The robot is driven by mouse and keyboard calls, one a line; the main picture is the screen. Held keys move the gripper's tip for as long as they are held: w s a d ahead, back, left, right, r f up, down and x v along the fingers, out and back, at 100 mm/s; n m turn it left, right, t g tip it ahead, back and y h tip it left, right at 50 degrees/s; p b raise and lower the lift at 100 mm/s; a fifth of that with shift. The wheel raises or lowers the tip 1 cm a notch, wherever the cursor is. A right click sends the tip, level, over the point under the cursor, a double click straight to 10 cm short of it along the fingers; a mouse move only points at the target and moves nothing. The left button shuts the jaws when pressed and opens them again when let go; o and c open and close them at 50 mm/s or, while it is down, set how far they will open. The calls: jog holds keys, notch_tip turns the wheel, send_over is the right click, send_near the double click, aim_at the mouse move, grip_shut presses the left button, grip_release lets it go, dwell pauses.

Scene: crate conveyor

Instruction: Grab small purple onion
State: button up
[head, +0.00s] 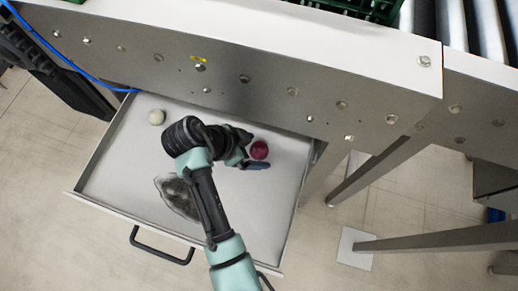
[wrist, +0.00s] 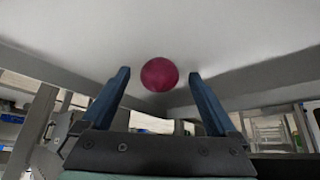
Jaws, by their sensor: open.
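The small purple onion (head: 259,150) sits in the open drawer, toward its right side. In the wrist view the onion (wrist: 159,74) shows round and dark red-purple, between and slightly beyond my two blue fingertips. My gripper (wrist: 159,76) is open, with a finger on each side of the onion and a visible gap to both. In the head view my gripper (head: 254,148) is low over the drawer at the onion, partly hidden by my wrist.
The metal conveyor frame (head: 290,95) overhangs the drawer's back. A green crate (head: 375,8) stands above.

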jog(key=shift+d+f, duration=0.1)
jog(key=shift+f, duration=0.05)
jog(key=c, duration=1.4)
